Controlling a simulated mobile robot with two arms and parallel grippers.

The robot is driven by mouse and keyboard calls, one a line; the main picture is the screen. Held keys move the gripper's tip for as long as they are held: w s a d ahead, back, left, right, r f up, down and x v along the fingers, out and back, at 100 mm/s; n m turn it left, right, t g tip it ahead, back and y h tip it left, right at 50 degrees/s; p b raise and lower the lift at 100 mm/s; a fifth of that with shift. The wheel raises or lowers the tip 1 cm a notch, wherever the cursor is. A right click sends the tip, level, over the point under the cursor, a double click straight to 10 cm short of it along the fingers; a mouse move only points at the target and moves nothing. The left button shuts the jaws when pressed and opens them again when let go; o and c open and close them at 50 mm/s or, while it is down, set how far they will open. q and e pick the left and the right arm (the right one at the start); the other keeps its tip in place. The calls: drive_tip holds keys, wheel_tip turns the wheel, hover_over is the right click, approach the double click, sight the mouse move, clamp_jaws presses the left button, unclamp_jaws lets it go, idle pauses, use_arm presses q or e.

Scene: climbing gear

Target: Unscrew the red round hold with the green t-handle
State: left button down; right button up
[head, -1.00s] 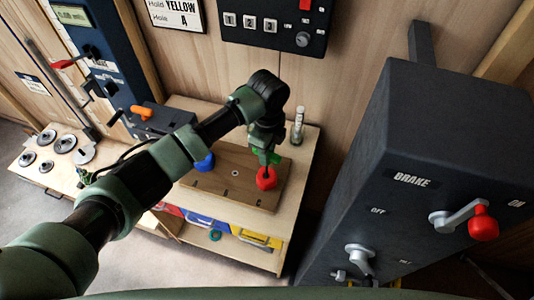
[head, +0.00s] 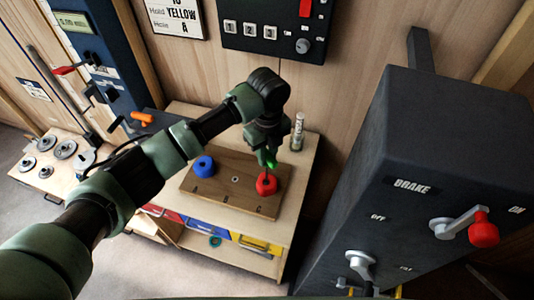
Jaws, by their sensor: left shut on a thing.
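The red round hold (head: 266,184) sits at the right end of the brown wooden board (head: 219,191) on the bench. The green t-handle (head: 270,164) stands over the red hold, its shaft pointing down at the hold. My left gripper (head: 267,154) is shut on the t-handle, directly above the hold. I cannot tell whether the tip is seated in the hold. My right gripper is not in view.
A blue round hold (head: 203,165) sits on the board's left part, with a bare hole in the middle. A bottle (head: 297,132) stands at the bench's back right. A dark cabinet (head: 440,160) with a red-knobbed brake lever (head: 483,232) fills the right. Coloured bins (head: 207,224) are below.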

use_arm(q)
drive_tip(key=m, duration=0.7)
drive_tip(key=shift+m, duration=0.3)
drive_tip(key=m+b, duration=0.1)
drive_tip(key=m, duration=0.3)
drive_tip(key=shift+a+m, duration=0.1)
drive_tip(key=shift+m, duration=0.2)
drive_tip(key=m, duration=0.3)
drive_tip(key=shift+s+m+b, duration=0.1)
drive_tip(key=shift+m+b, duration=0.2)
drive_tip(key=shift+b, duration=0.1)
drive_tip(key=c, duration=2.1)
unclamp_jaws()
clamp_jaws()
